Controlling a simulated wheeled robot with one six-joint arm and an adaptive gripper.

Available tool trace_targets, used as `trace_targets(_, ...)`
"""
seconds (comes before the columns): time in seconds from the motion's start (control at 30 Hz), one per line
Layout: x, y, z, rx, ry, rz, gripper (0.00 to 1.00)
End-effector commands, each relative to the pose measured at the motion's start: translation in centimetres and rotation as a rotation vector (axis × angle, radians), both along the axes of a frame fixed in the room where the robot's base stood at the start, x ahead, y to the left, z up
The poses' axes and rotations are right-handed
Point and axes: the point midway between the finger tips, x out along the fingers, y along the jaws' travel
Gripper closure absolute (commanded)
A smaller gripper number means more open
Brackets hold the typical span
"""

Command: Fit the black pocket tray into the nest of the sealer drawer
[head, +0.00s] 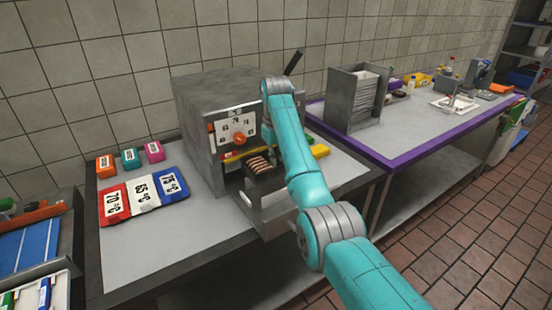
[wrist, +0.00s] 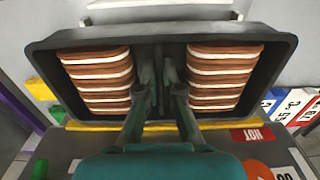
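The black pocket tray (wrist: 272,72) fills the wrist view, with a row of brown and cream sandwiches in each of its two pockets. My gripper (wrist: 164,78) has its fingers closed on the tray's middle rib. In the head view the tray (head: 268,186) is at the sealer's front opening, over the pulled-out drawer (head: 285,212); my arm hides its right part. The drawer's pale front edge (wrist: 160,14) shows beyond the tray in the wrist view. The tray covers the nest, so I cannot tell whether it is seated or above it.
The grey sealer (head: 205,105) stands behind the drawer, with a dial panel and a raised black lever (head: 293,62). Red, white and blue temperature cards (head: 143,193) lie to the left. A grey box holder (head: 355,98) stands on the purple-edged table (head: 425,133) at right.

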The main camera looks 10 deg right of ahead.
Motion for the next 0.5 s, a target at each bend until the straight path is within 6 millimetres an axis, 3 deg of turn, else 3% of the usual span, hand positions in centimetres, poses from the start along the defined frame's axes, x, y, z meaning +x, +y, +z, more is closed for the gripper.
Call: trace_targets(0.5,-0.1,0.0,-2.2,0.000,0.001,0.000,1.00)
